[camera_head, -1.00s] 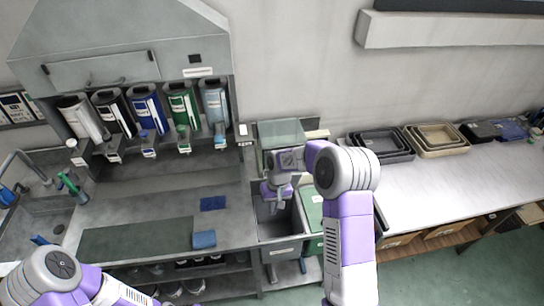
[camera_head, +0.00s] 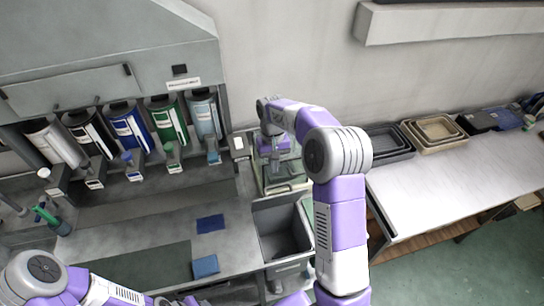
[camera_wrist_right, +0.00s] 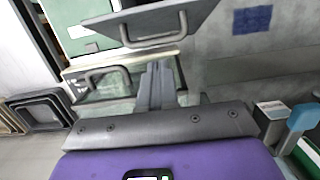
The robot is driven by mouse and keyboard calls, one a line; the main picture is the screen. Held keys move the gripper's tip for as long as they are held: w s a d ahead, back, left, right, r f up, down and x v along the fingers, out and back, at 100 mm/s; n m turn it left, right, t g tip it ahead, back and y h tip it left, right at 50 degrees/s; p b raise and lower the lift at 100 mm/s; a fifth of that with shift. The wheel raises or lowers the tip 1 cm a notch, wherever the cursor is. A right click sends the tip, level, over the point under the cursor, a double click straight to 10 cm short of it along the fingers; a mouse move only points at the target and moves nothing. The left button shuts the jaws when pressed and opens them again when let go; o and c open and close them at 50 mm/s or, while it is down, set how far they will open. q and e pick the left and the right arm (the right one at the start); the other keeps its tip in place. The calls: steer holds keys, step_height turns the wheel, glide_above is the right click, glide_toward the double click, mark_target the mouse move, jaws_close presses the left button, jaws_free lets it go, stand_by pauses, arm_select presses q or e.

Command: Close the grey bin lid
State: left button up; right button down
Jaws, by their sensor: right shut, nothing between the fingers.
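The grey bin (camera_head: 283,238) stands at the right end of the grey counter, with its dark inside uncovered. A grey panel with a handle (camera_wrist_right: 155,24) lies beyond the fingertips. My left gripper is out of view; only its arm shows at lower left.
A green bin (camera_head: 307,212) adjoins the grey bin on the right, partly hidden by my right arm. Dispensers (camera_head: 205,120) hang to the left. Blue cloths (camera_head: 205,266) lie on the counter. Trays (camera_head: 388,145) stand on the white table (camera_head: 440,190).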

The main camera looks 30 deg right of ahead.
mark_target(276, 196)
steer(key=shift+s+a+f, duration=0.1)
steer(key=shift+s+f, duration=0.05)
steer(key=shift+f, duration=1.2)
steer(key=shift+s+f, duration=0.1)
steer(key=shift+f, duration=1.2)
